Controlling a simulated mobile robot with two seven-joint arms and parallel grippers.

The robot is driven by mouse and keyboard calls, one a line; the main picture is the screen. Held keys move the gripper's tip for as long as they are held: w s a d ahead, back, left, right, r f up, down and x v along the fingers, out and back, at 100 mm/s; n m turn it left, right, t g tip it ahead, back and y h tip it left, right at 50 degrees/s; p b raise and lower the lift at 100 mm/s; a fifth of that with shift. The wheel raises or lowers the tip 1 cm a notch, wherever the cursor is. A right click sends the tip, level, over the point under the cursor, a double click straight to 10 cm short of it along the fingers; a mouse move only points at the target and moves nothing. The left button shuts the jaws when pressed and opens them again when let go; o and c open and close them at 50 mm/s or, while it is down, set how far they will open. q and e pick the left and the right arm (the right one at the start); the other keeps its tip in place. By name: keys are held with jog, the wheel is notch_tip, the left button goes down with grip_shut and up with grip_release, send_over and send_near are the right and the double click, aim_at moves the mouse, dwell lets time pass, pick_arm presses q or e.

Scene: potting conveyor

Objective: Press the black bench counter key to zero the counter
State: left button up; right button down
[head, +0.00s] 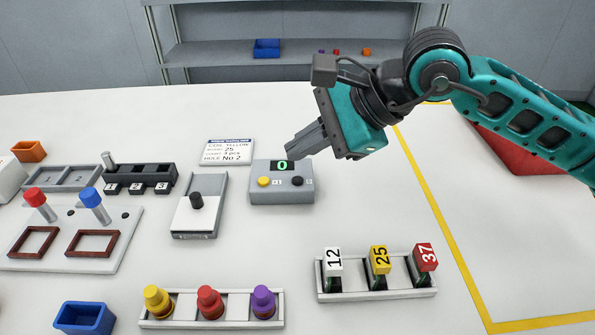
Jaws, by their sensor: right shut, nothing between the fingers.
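The bench counter (282,190) is a small grey box in the middle of the white table. Its display (283,165) shows a green 0. A yellow key (264,182) is on its left and a black key (297,181) on its right. My right gripper (296,150) is shut and empty. Its arm comes in from the right, and its fingertips point down and left, over the back of the counter near the display in the picture. I cannot tell how high they are above it. The black key is in plain view. My left gripper is not in view.
A printed card (227,151) lies behind the counter. A grey block with a black knob (197,201) stands to its left. In front are a tray of coloured knobs (183,307) and a rack of numbered tags (376,293). The table right of the counter is clear.

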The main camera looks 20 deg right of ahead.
notch_tip(320, 180, up, 3)
jog(key=shift+f+p, duration=0.15)
jog(key=shift+p, duration=0.4)
dwell(0.4)
